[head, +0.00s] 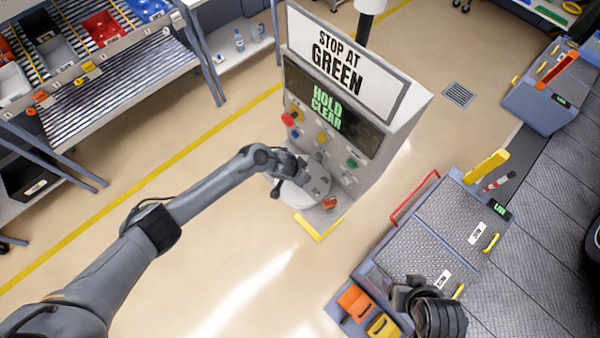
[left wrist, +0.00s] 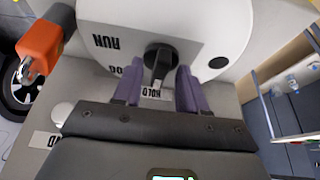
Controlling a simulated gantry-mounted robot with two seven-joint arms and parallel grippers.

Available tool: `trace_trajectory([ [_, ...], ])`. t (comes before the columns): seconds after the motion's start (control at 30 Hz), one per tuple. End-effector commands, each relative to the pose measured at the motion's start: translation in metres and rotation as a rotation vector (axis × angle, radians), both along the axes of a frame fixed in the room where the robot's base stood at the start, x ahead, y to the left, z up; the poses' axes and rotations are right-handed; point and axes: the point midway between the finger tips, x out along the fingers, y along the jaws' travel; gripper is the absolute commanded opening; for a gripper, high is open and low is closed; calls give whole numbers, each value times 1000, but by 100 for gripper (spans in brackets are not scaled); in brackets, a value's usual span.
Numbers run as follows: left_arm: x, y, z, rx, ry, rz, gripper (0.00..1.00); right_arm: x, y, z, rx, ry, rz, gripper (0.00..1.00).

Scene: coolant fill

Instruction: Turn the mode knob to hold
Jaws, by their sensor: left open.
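The mode knob (left wrist: 160,62) is a black knob on a pale round plate (left wrist: 225,30) in the left wrist view. Its pointer is at the HOLD label (left wrist: 152,93); the RUN label (left wrist: 106,42) is to the left, and another label is partly covered. My left gripper (left wrist: 158,88) is open, with its purple fingers on either side of the knob's pointer. I cannot tell whether they touch it. In the head view my left gripper (head: 305,178) is at the lower front of the grey control cabinet (head: 385,120) and hides the knob.
The cabinet screen (head: 327,108) reads HOLD CLEAR, under a STOP AT GREEN sign (head: 340,60). Several coloured buttons surround the gripper. Open floor lies between.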

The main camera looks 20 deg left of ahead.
Motion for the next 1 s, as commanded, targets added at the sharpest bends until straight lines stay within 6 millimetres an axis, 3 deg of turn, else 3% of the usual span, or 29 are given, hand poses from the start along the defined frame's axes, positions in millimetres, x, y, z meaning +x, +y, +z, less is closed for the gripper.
trace_trajectory([
  [0.27,-8,5,23,-2,-1,0,42,0,1,5,5,0,-4,72],
  [0.7,-30,19,88,-1,-1,1,42,0,2,18,8,0,-5,72],
  [1.0,-35,22,100,0,0,1,42,0,1,20,4,0,-2,72],
])
